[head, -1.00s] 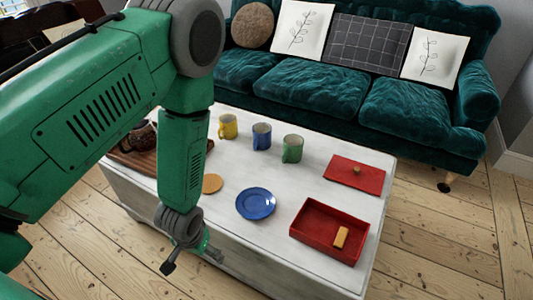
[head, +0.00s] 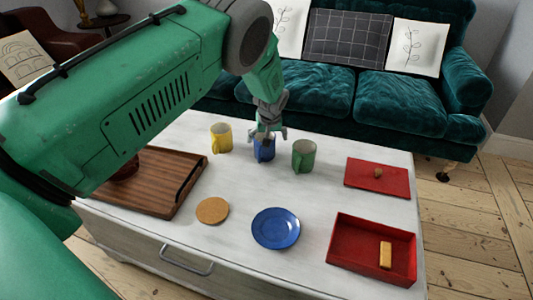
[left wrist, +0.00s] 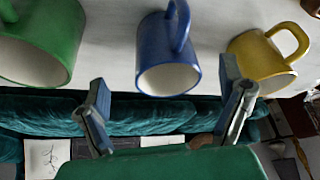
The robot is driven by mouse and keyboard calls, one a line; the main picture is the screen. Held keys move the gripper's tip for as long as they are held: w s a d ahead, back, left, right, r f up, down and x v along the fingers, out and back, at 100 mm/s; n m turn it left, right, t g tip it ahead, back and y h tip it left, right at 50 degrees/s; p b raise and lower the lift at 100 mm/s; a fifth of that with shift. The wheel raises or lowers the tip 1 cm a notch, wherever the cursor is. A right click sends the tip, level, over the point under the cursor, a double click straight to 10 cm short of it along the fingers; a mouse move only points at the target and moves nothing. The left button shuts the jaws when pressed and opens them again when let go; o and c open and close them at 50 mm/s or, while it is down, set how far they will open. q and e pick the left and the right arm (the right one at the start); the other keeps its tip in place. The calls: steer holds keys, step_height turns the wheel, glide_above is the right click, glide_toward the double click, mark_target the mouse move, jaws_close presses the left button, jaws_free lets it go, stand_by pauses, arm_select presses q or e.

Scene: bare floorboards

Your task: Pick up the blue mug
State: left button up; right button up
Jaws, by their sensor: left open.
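The blue mug (head: 264,150) stands on the white table between the yellow mug (head: 221,138) and the green mug (head: 304,156). My left gripper (head: 266,136) is over the blue mug in the head view and partly covers it. In the left wrist view the open, empty fingers (left wrist: 168,112) are spread wide, with the blue mug (left wrist: 165,60) between and beyond them. The green mug (left wrist: 40,45) and the yellow mug (left wrist: 262,62) show on either side there. My right gripper is not in view.
On the white table (head: 235,185) are a blue plate (head: 276,228), a cork coaster (head: 212,211), a wooden tray (head: 150,195), a red lid (head: 376,178) and a red box (head: 350,262) holding a yellow block (head: 385,255). A teal sofa (head: 400,105) stands behind.

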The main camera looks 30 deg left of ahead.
mark_target(262, 154)
arm_select(q)
steer(key=shift+w+a+f, duration=0.15)
steer(key=shift+a+f, duration=0.5)
steer(key=shift+f, duration=0.2)
steer(key=b+x, duration=0.1)
steer(key=x, duration=0.1)
steer(key=b+x, duration=0.1)
steer(key=x, duration=0.2)
steer(key=shift+w+a+r+b, duration=0.1)
steer(key=shift+w+b, duration=0.15)
steer(key=shift+b, duration=0.15)
steer(key=shift+w, duration=0.15)
steer(key=shift+d, duration=0.3)
steer(key=shift+a, duration=0.3)
steer(key=c, duration=1.5)
steer(key=shift+o, duration=0.2)
